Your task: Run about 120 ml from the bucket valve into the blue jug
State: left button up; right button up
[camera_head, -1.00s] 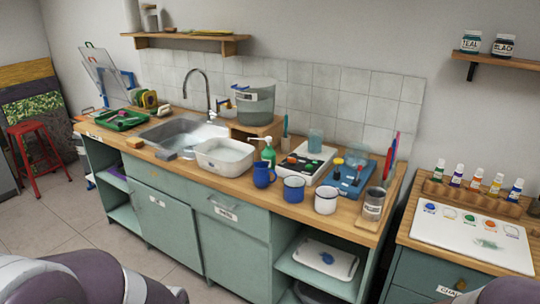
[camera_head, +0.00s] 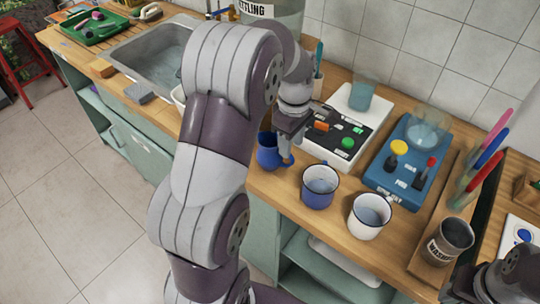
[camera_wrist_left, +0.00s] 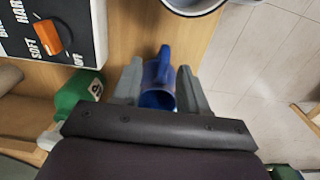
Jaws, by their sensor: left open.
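The blue jug (camera_head: 267,156) stands upright on the wooden counter, left of two enamel mugs. My left gripper (camera_head: 287,150) is at the jug and partly covers it. In the left wrist view, the jug (camera_wrist_left: 157,88) lies between the two open fingers (camera_wrist_left: 158,86), its handle towards the top of the picture. The settling bucket (camera_head: 287,18) is cut off at the top edge, partly behind my left arm. A small blue and yellow part, apparently its valve (camera_head: 229,12), shows left of the arm. Part of my right arm is at the lower right; its jaws are unclear.
A blue mug (camera_head: 320,186) and a white mug (camera_head: 370,215) stand close right of the jug. A black-and-white control unit (camera_head: 338,137) and a blue device (camera_head: 405,160) stand behind. The sink (camera_head: 150,58) is left. A green bottle (camera_wrist_left: 78,100) shows in the wrist view.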

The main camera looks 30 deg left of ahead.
aim_at(275, 155)
pick_arm(q)
jog(key=f, duration=0.2)
jog(key=s+f, duration=0.1)
jog(key=f, duration=0.1)
jog(key=shift+d, duration=0.1)
jog(key=shift+w+f, duration=0.3)
jog(key=shift+s, duration=0.15)
grip_shut()
pick_arm(e)
jog(key=shift+s+d+r, duration=0.15)
jog(key=shift+s+r, duration=0.1)
jog(key=shift+s, duration=0.1)
pick_arm(q)
jog(key=shift+r, duration=0.15)
